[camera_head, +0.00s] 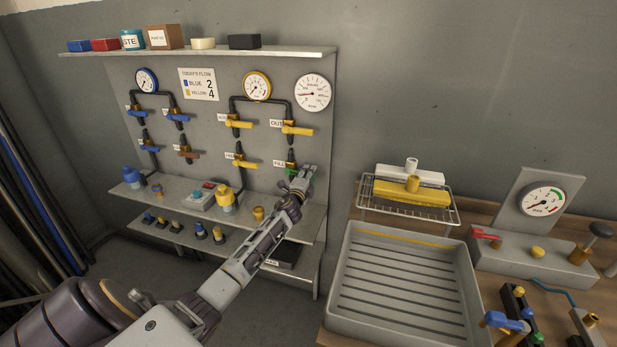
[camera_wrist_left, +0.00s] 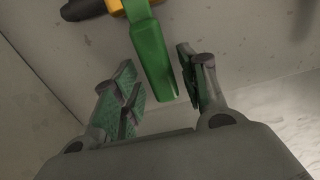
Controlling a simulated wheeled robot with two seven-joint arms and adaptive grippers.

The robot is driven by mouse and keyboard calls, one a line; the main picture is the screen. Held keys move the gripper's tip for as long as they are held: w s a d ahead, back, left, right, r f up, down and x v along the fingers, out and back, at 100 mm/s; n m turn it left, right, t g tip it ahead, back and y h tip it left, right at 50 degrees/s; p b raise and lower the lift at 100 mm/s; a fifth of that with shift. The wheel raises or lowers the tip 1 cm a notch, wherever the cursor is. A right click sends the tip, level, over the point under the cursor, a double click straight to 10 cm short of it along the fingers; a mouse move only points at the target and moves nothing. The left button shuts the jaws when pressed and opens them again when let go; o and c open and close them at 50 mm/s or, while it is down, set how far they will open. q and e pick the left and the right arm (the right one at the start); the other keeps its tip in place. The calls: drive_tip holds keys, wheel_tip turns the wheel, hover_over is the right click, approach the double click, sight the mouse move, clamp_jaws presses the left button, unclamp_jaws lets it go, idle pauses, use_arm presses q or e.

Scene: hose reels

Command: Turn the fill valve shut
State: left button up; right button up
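The fill valve (camera_head: 291,167) is at the lower right of the pipe panel, beside a tag reading FILL. It has a green lever. In the left wrist view the green lever (camera_wrist_left: 153,55) hangs down from a yellow-brass body at the top and reaches between my fingers. My left gripper (camera_head: 304,173) is at this valve, its fingers partly covering it. In the left wrist view the left gripper (camera_wrist_left: 160,85) is open, one finger on each side of the lever, with a gap visible on both sides. My right gripper is in neither view.
Other valves with blue, yellow and brown levers share the panel; the yellow OUT valve (camera_head: 297,129) is just above. A shelf (camera_head: 312,224) with bottles runs below my gripper. A grey tray (camera_head: 345,290) and a gauge stand (camera_head: 540,200) are on the bench at right.

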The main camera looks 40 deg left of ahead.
use_arm(q)
drive_tip(key=shift+r, duration=0.1)
drive_tip(key=shift+s, duration=0.2)
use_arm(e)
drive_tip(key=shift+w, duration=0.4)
use_arm(q)
drive_tip(key=v, duration=1.1)
drive_tip(key=shift+s, duration=0.3)
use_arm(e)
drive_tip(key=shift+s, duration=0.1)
use_arm(q)
drive_tip(key=shift+d, duration=0.1)
idle(0.5)
